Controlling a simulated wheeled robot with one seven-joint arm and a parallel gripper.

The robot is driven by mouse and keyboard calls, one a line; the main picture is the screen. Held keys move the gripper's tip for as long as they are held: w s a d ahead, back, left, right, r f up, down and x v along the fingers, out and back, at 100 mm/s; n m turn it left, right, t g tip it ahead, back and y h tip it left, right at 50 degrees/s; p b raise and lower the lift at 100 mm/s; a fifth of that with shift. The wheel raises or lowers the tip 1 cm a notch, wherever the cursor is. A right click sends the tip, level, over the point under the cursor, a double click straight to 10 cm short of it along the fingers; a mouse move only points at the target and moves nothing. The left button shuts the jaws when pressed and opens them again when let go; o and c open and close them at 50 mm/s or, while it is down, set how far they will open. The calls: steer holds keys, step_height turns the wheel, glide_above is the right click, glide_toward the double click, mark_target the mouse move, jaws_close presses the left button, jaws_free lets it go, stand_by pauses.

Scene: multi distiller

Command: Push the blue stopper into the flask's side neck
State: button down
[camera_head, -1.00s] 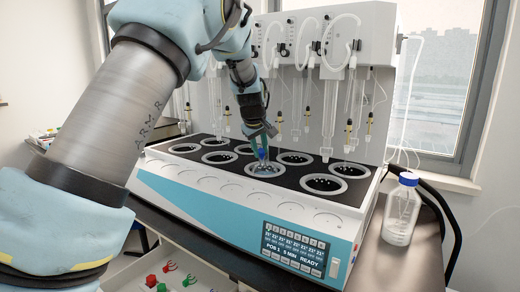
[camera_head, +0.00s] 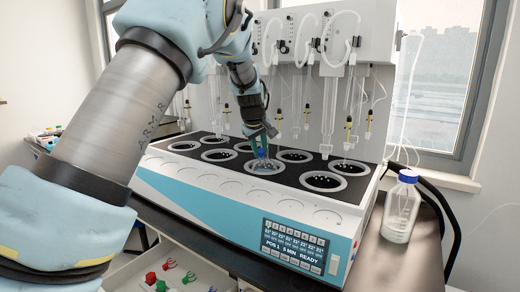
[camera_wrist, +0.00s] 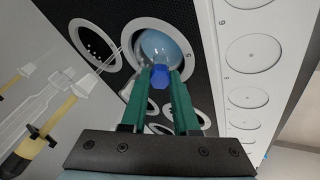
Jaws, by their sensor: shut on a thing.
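The blue stopper (camera_wrist: 160,76) is held between the green fingers of my gripper (camera_wrist: 160,82), which is shut on it. In the head view the stopper (camera_head: 262,153) is just under my gripper (camera_head: 263,140), over a front well of the distiller. The flask (camera_wrist: 166,50) sits in that well, round and clear with bluish contents; it also shows in the head view (camera_head: 264,167). The stopper is at the flask's near edge in the wrist view. The side neck is hidden behind the stopper and fingers, so I cannot tell how deep the stopper sits.
The distiller (camera_head: 230,205) has several ringed wells in its black top. Glass tubes (camera_head: 328,110) hang behind my gripper. A clear bottle with a blue cap (camera_head: 400,208) stands at the right. An open drawer with red and green clips (camera_head: 165,278) is below.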

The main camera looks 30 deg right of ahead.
steer(key=c, duration=0.6)
jaws_free()
steer(key=b+v, duration=0.2)
steer(key=v, duration=0.8)
steer(key=shift+s+a+r, duration=0.1)
steer(key=shift+s+r, duration=0.1)
steer(key=shift+r, duration=0.1)
